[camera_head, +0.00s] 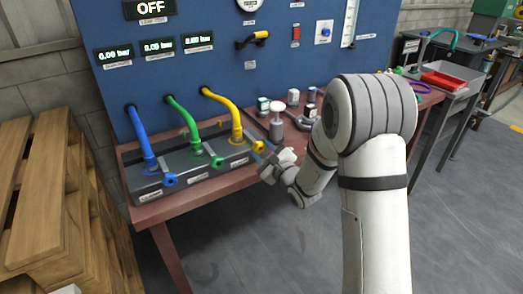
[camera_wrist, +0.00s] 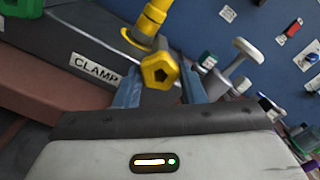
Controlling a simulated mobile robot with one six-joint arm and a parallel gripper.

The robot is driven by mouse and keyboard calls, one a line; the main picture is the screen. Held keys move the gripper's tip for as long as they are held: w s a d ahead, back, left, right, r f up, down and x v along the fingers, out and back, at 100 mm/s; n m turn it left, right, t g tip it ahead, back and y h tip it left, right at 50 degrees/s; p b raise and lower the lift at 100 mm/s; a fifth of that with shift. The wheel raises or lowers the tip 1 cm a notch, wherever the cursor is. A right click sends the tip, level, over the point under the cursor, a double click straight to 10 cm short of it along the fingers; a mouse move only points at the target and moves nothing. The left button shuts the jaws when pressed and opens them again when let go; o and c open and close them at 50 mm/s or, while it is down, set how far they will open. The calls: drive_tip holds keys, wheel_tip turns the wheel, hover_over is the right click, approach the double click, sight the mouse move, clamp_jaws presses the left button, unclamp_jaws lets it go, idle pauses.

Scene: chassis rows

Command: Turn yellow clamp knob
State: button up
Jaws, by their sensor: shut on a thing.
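The yellow clamp knob (camera_wrist: 160,70) sits at the base of the yellow hose (camera_wrist: 149,20), beside the white CLAMP label (camera_wrist: 95,67) on the dark manifold block (camera_wrist: 60,38). My gripper (camera_wrist: 160,84) is shut on the knob, with one blue-grey finger on each side of it. In the head view my gripper (camera_head: 262,152) reaches the right end of the block (camera_head: 180,180), below the yellow hose (camera_head: 224,106). The knob is small and partly hidden there.
A blue hose (camera_head: 139,135) and a green hose (camera_head: 182,118) with their own knobs stand to the left. A grey plunger-like part (camera_head: 276,125) stands close behind my gripper.

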drive_tip(key=shift+s+f, duration=0.1)
drive_tip(key=shift+f, duration=0.15)
drive_tip(key=o, duration=1)
drive_tip(key=shift+r, duration=0.15)
drive_tip(key=v, duration=0.7)
drive_tip(key=shift+s+d, duration=0.2)
drive_tip(key=shift+s, duration=0.1)
